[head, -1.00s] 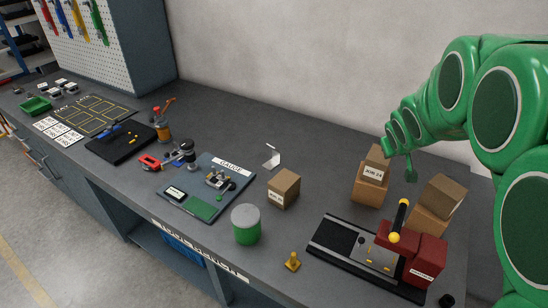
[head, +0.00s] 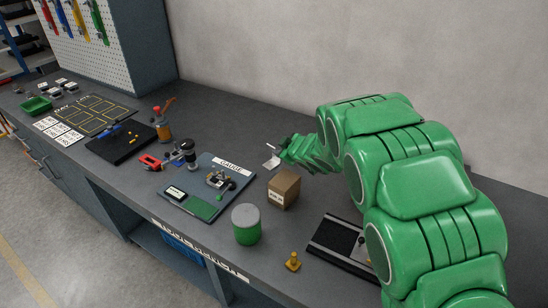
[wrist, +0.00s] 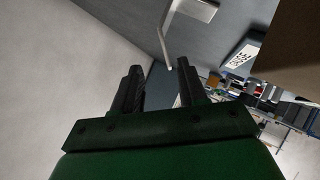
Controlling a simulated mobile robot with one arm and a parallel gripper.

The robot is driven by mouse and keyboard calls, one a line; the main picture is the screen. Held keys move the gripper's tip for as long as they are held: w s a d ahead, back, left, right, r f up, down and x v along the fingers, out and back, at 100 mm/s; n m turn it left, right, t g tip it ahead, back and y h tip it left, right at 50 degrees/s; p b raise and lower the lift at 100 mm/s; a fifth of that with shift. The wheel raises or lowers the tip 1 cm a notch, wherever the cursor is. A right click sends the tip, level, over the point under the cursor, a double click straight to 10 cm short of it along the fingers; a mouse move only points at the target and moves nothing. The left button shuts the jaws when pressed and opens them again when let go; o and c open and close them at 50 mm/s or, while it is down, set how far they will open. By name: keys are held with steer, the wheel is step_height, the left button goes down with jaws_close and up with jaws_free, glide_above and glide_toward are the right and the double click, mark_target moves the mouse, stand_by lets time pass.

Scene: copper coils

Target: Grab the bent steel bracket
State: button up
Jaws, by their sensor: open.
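The bent steel bracket (head: 271,161) is a small pale L-shaped piece on the grey bench, right of the gauge plate. In the wrist view the bracket (wrist: 194,10) shows at the top, with one thin leg reaching down toward the space between the fingertips. My gripper (wrist: 159,67) is open there, its two dark fingers apart. Nothing is clamped between them, and I cannot tell whether the leg's tip lies between them or just beyond. In the head view the end of my green arm is just right of the bracket, and the fingers are hard to make out.
A cardboard box (head: 284,189) stands close in front of my arm's end; its brown side (wrist: 292,40) fills the wrist view's upper right. The gauge plate (head: 208,188) lies left of the bracket. A green-grey cylinder (head: 246,224) stands nearer the front. The wall is behind.

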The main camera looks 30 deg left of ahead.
mark_target(275, 162)
steer(key=shift+w+a+f, duration=0.2)
steer(key=shift+a+f, duration=0.25)
steer(key=shift+a, duration=0.25)
steer(key=shift+w+a+f, duration=0.15)
steer(key=shift+a+f, duration=0.25)
steer(key=shift+a, duration=0.25)
steer(key=shift+w+a+f, duration=0.35)
steer(key=shift+a+f, duration=0.2)
steer(key=shift+f, duration=0.1)
steer(key=shift+x, duration=1.15)
steer(key=shift+w+a+f, duration=0.25)
steer(key=shift+a+f, duration=0.1)
steer(key=shift+a, duration=0.05)
jaws_close()
